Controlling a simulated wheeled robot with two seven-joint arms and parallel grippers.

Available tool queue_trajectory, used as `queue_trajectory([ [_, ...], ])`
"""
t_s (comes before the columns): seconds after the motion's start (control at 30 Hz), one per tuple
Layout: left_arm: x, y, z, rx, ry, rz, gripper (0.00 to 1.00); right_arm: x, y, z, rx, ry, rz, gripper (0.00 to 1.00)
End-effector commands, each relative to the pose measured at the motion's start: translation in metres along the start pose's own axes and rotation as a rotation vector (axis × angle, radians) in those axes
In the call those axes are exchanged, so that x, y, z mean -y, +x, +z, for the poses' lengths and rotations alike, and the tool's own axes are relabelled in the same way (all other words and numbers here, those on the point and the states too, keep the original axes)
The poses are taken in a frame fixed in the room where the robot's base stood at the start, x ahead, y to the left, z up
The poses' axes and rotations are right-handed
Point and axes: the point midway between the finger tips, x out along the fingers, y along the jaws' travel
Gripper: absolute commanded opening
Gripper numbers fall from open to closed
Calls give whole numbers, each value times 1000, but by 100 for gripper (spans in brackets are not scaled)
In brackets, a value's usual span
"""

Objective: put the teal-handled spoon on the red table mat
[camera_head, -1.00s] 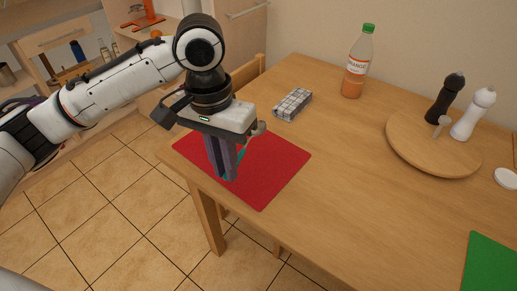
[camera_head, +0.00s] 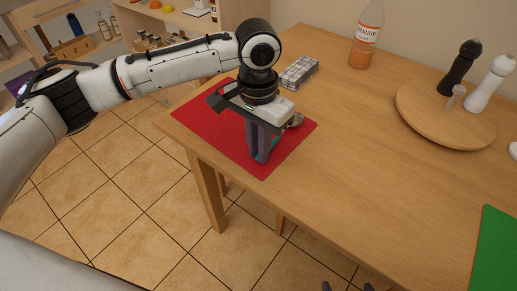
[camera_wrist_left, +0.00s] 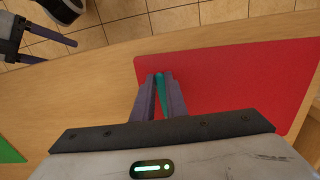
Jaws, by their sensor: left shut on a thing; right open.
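The red table mat (camera_head: 205,112) lies flat near the wooden table's front left edge; it also shows in the left wrist view (camera_wrist_left: 245,85). My left gripper (camera_head: 260,159) is shut on the spoon, fingers pointing down over the front part of the mat. The spoon's metal bowl (camera_head: 296,120) sticks out to the right of the fingers. Its teal handle (camera_wrist_left: 160,92) shows between the fingers in the left wrist view. I cannot tell whether the spoon touches the mat. My right gripper (camera_head: 347,287) is open and empty at the bottom edge; it also shows in the left wrist view (camera_wrist_left: 60,50).
A checkered cloth (camera_head: 299,72) lies behind the mat. An orange drink bottle (camera_head: 366,35) stands at the back. A round wooden board (camera_head: 425,115) holds a black mill (camera_head: 460,68) and a white mill (camera_head: 490,84). A green mat (camera_head: 500,250) lies at right. The table's middle is clear.

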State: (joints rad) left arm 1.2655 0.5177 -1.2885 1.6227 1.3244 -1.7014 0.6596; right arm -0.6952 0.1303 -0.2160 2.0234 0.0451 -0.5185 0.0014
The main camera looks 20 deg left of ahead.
Motion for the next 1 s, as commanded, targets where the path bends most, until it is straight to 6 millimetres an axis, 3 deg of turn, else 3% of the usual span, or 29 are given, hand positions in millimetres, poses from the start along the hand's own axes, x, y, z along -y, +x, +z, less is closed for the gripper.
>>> queue_trajectory([
  [0.37, 0, 5, 0, 0, -1, 1, 0, 0, -3, -2, 0, 1, 1, 74],
  [0.4, 0, 6, 0, 0, -1, 2, 15, 0, -3, -2, 0, 0, 1, 74],
  [0.5, 0, 6, 0, -1, -1, 1, 31, 0, -2, -1, 0, 0, 1, 74],
  [0.87, 0, 4, -1, -3, -1, -1, 31, -2, 3, 4, 4, -3, 3, 74],
  [1.0, 0, -18, -1, -3, -1, 1, 31, -2, -1, -4, 0, -5, 3, 74],
])
